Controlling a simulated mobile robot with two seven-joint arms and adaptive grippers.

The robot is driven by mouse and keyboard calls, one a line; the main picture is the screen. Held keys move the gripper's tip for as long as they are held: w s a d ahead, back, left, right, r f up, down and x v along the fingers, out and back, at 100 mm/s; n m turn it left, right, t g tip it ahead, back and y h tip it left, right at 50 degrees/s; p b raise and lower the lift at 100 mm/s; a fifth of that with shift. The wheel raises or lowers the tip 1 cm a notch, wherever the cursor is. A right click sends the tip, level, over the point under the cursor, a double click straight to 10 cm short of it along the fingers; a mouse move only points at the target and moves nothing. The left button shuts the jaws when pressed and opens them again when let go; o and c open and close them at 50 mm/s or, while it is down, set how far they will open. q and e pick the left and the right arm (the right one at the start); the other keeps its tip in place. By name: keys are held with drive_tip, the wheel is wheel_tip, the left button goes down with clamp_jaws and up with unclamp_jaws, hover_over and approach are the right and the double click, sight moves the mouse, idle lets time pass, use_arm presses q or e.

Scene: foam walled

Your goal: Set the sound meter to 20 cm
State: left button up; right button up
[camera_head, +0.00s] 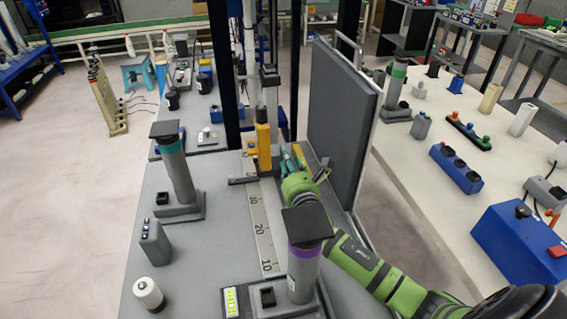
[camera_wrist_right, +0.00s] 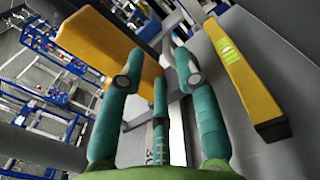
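The sound meter (camera_head: 263,141) is an upright yellow block on a dark slider at the far end of a white scale (camera_head: 262,230) on the grey table. The scale reads 10, 20 and 30 from near to far, and the meter stands beyond the 30. My right gripper (camera_head: 293,160) has teal fingers and is just right of the meter. In the right wrist view, its fingers (camera_wrist_right: 158,85) are spread with nothing seen between them. The yellow block (camera_wrist_right: 125,55) is behind the left finger; contact is unclear. My left gripper is out of view.
A tall dark foam panel (camera_head: 340,115) stands right of the gripper. A yellow bar with a green level vial (camera_wrist_right: 240,75) lies beyond the right finger. A purple-banded post (camera_head: 303,265) stands near, a teal-banded post (camera_head: 178,170) at left.

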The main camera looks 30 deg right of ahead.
drive_tip(key=shift+w+f+b, duration=0.15)
drive_tip(key=shift+f+b, duration=0.15)
drive_tip(key=shift+f, duration=0.5)
drive_tip(key=shift+w, duration=0.2)
drive_tip(key=b+x, duration=0.2)
drive_tip(key=x, duration=0.3)
drive_tip(key=shift+w+d+b, duration=0.15)
drive_tip(key=shift+w+b, duration=0.15)
drive_tip(key=shift+b, duration=0.1)
drive_tip(key=shift+w+d+r, duration=0.1)
drive_tip(key=shift+w, duration=0.3)
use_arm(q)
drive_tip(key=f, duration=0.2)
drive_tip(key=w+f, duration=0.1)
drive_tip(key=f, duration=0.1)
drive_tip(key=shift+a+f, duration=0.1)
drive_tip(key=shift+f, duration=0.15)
use_arm(e)
drive_tip(key=shift+r, duration=0.1)
clamp_jaws()
